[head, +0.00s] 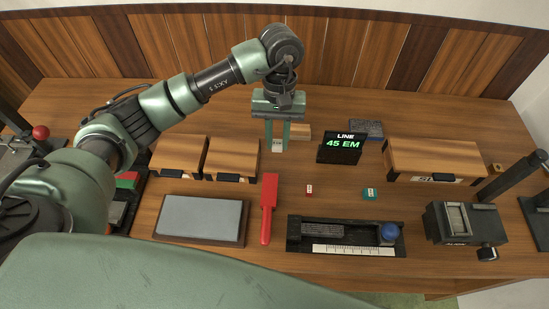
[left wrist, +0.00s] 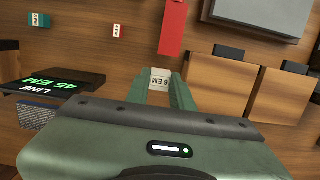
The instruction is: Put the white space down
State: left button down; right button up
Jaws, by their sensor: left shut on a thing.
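The white space (head: 277,146) is a small white block between the fingertips of my left gripper (head: 277,138), held in the air above the middle of the table. In the left wrist view the white space (left wrist: 160,79) shows between the two green fingers and bears print that looks like "6 EM". My left gripper (left wrist: 160,88) is shut on it. A black tray (head: 295,236) with a white ruler and a blue knob lies at the table's front, below and right of the gripper in the head view. My right gripper is not in view.
A red bar (head: 268,205) and a grey slab (head: 200,218) lie front left. A small red block (head: 309,190) and a teal block (head: 370,194) sit behind the tray. A "LINE 45 EM" display (head: 340,149) stands right of the gripper. Wooden boxes (head: 232,155) flank the middle.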

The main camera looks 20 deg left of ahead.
pick_arm(q)
jog(key=p, duration=0.2)
send_over(277, 172)
notch_tip(277, 172, down, 7)
jog(key=shift+f, duration=0.2)
notch_tip(277, 172, down, 3)
jog(key=shift+f+p, duration=0.2)
jog(key=shift+p, duration=0.25)
jog(key=shift+f, duration=0.45)
jog(key=shift+f+b, duration=0.2)
jog(key=shift+b, duration=0.1)
jog(key=c, duration=1.3)
grip_release()
jog(key=shift+o, duration=0.3)
jog(key=shift+r, duration=0.1)
